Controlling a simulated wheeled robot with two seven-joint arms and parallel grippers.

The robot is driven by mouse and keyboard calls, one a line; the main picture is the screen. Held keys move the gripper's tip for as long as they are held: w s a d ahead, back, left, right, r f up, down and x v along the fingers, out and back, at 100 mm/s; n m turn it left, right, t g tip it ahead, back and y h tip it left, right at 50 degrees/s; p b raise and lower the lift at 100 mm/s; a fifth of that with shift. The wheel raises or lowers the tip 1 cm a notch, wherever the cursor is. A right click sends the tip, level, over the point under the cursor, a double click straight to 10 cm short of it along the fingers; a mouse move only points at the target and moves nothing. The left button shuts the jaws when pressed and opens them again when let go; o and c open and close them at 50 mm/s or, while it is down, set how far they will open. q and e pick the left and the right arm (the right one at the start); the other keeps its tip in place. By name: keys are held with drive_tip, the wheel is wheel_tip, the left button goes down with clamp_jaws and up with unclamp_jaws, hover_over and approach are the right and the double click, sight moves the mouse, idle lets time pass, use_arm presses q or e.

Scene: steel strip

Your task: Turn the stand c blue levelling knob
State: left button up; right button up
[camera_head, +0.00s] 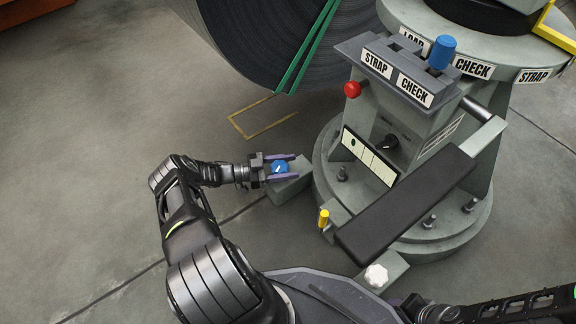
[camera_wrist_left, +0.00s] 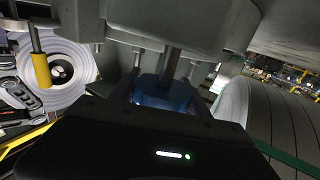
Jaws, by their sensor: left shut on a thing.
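The blue levelling knob (camera_head: 280,167) with a white pointer mark sits on a small grey block (camera_head: 290,187) at the left of the machine's round base. My left gripper (camera_head: 281,168) is shut on this knob, one purple finger on each side of it. In the left wrist view the knob (camera_wrist_left: 163,93) shows between the fingers, below a dark shaft, and the gripper body hides part of it.
A white knob (camera_head: 376,275) is at the front. A steel coil (camera_head: 270,40) stands behind. Floor at left is clear.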

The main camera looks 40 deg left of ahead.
idle(0.3)
use_arm(q)
drive_tip(key=o, duration=1.3)
drive_tip(key=shift+o, duration=0.2)
